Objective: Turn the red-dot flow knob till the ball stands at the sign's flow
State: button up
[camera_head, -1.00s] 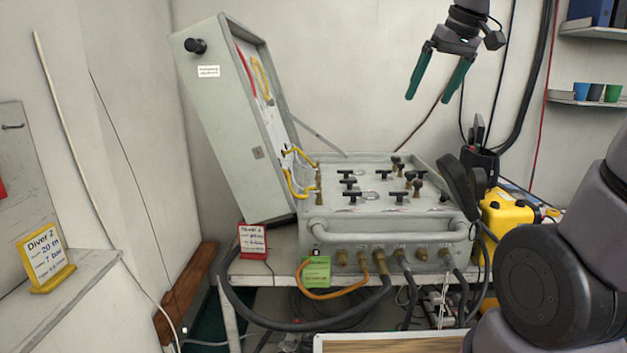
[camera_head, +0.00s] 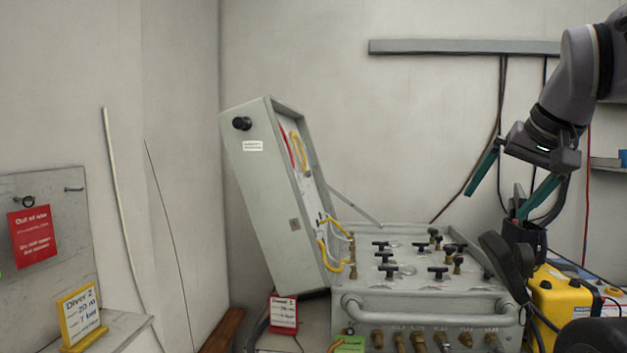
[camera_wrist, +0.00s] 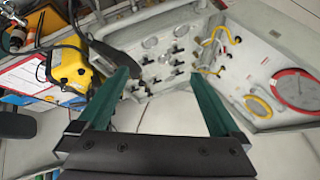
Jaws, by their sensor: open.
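The grey air panel box (camera_head: 472,281) stands at lower centre right, with several black T-handles and brass knobs on top. A black round knob (camera_head: 242,124) sits on the raised lid (camera_head: 262,190) beside a small white label. I cannot make out a red dot on any knob, or a flow ball. A yellow-framed Diver 2 sign (camera_head: 82,318) stands at lower left; a red-framed sign (camera_head: 283,313) stands by the box. My gripper (camera_head: 495,206) is open and empty, above the box's right back side. In the wrist view its green fingers (camera_wrist: 160,72) point toward the panel.
A yellow case (camera_head: 560,298) and a black holder (camera_head: 524,238) stand right of the box. A red notice (camera_head: 33,236) hangs on the left board. Dark cables run down the back wall.

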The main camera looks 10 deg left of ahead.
dwell(0.4)
jog(key=c, duration=0.3)
jog(key=shift+w+a+r, duration=0.15)
jog(key=c, duration=0.4)
jog(key=w+a+r+m+g+y, duration=0.15)
jog(key=w+a+m+y, duration=0.25)
jog(key=w+a, duration=0.5)
jog(key=w+a+m+g+y, duration=0.3)
jog(key=w+a+m+y, duration=0.15)
jog(key=w, duration=0.75)
jog(key=w+a+r+m+g+y, duration=0.1)
jog(key=w+a+m+g+y, duration=0.15)
jog(key=w+a, duration=0.65)
jog(key=m+t+y, duration=0.1)
jog(key=m+y, duration=0.4)
send_near(308, 174)
jog(key=a, duration=0.2)
jog(key=w+a, duration=0.1)
jog(key=a, duration=0.5)
jog(key=shift+w, duration=0.35)
grip_shut()
